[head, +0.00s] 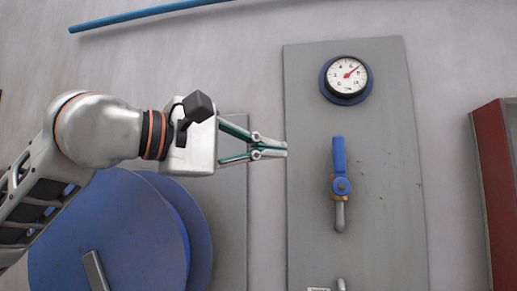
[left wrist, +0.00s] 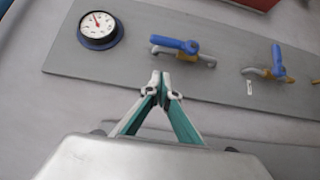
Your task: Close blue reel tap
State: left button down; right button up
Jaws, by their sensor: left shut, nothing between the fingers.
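A tap with a blue lever (head: 339,158) is fixed on a grey wall panel (head: 385,130). Its lever points straight up, in line with the grey spout below. It also shows in the left wrist view (left wrist: 176,44), above my fingertips. A second blue-levered tap (left wrist: 277,58) sits farther right there, its lever across its body. A large blue reel (head: 105,235) is at the lower left in the head view. My left gripper (head: 285,149) is shut and empty by the panel's left edge, left of the upper tap and apart from it. The right gripper is not in view.
A round gauge (head: 347,78) with a blue rim is above the tap. A dark red box-like thing (head: 497,180) is at the right edge. A blue pipe (head: 145,15) crosses the top left. The panel around the tap is clear.

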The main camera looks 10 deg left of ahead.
aim_at(340, 164)
pick_arm(q)
jog(key=w+d, duration=0.1)
jog(key=d, duration=0.1)
jog(key=w+d, duration=0.1)
jog(key=d, duration=0.2)
jog(key=w+d, duration=0.1)
jog(key=d, duration=0.1)
jog(key=shift+w+d, duration=0.2)
jog(key=shift+w, duration=0.1)
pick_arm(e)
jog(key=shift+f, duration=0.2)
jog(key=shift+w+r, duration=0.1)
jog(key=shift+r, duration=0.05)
pick_arm(q)
jog(key=shift+s+d+r+p, duration=0.15)
jog(key=shift+r+p, duration=0.15)
jog(key=shift+p, duration=0.45)
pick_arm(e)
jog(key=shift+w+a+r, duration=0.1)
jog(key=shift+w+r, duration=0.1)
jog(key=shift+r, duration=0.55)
pick_arm(q)
jog(key=shift+m, duration=0.3)
